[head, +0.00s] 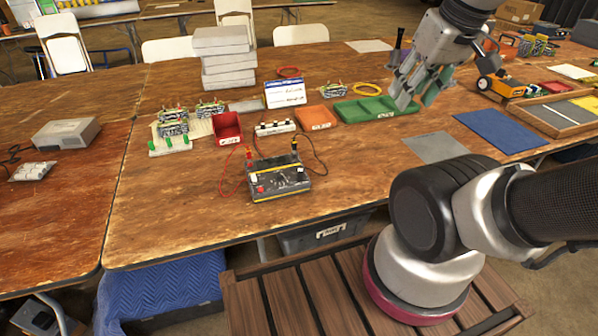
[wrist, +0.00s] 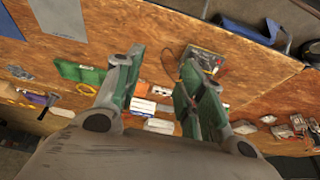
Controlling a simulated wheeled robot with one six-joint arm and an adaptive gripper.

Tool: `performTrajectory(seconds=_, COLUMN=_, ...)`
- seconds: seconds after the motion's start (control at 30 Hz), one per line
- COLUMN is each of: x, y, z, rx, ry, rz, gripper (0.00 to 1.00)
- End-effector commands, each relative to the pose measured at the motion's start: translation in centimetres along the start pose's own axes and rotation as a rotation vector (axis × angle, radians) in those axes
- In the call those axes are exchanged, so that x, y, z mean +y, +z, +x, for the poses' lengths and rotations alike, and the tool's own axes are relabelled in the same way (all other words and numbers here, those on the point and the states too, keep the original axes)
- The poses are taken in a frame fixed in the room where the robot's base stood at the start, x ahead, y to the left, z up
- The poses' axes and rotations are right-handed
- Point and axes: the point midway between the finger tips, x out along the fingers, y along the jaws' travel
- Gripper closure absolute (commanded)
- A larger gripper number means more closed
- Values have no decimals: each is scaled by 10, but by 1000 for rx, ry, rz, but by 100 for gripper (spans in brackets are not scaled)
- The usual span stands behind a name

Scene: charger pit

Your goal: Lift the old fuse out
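A black battery-like unit (head: 280,180) with a yellow lower edge, red and white parts on top and red and black leads stands near the table's front edge. It also shows in the wrist view (wrist: 207,55), behind the right finger. A small white-topped block (head: 275,128) stands just behind it. I cannot tell which small part is the old fuse.
A red bin (head: 228,127), an orange tray (head: 316,118) and a propped white-and-blue card (head: 286,92) stand behind the unit. Circuit boards (head: 172,128) lie left. A grey mat (head: 434,147) and blue mat (head: 500,131) lie right. The table front between unit and grey mat is clear.

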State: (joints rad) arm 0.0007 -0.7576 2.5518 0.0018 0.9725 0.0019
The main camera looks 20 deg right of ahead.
Motion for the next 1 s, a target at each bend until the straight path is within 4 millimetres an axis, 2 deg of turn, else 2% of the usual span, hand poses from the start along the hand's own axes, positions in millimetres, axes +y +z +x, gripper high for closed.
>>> performTrajectory(seconds=0.27, x=0, y=0, z=0, rx=0, ry=0, rz=0, gripper=60)
performTrajectory(seconds=0.37, x=-1, y=0, z=0, rx=0, ry=-2, rz=-4, gripper=57)
performTrajectory(seconds=0.47, x=-7, y=-2, z=9, rx=-38, ry=-12, rz=-32, gripper=57)
performTrajectory(seconds=0.57, x=-17, y=-4, z=30, rx=-133, ry=-24, rz=-77, gripper=57)
performTrajectory(seconds=0.77, x=-50, y=-19, z=89, rx=-358, ry=-42, rz=-217, gripper=57)
performTrajectory(seconds=1.0, x=-99, y=-39, z=181, rx=-507, ry=-83, rz=-504, gripper=57)
